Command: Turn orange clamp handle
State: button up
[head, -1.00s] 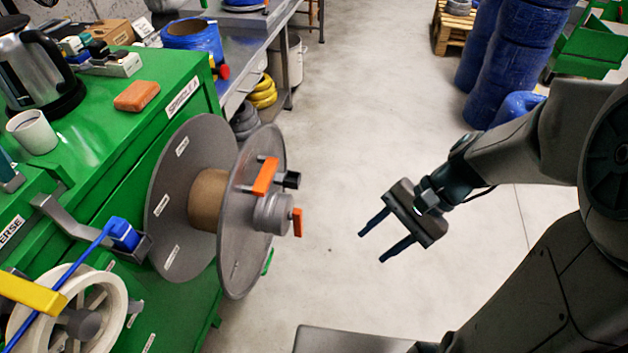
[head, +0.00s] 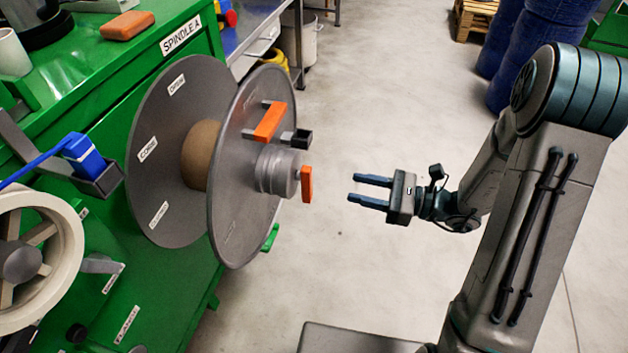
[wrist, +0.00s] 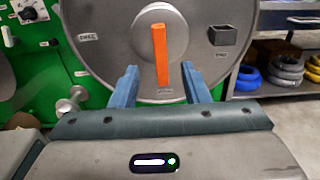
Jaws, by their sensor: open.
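The orange clamp handle (head: 307,184) is a short upright bar on the end of the grey hub (head: 277,170) of a large reel. In the wrist view the orange clamp handle (wrist: 160,55) stands nearly vertical, centred between my fingers. My gripper (head: 352,188) is open and empty, its blue fingers pointing left at the handle, with a clear gap between. In the wrist view my gripper (wrist: 159,68) has one finger on each side of the handle's line.
A second orange bar (head: 270,122) and a black square socket (head: 302,139) stick out from the reel's front flange (head: 235,210). The green cabinet (head: 105,100) stands behind the reel. Floor (head: 370,110) around my gripper is clear.

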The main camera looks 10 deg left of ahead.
aim_at(311, 178)
jog(key=a+b, duration=0.1)
jog(key=a, duration=1)
jog(key=shift+w+b, duration=0.4)
jog(key=shift+w, duration=0.05)
grip_shut()
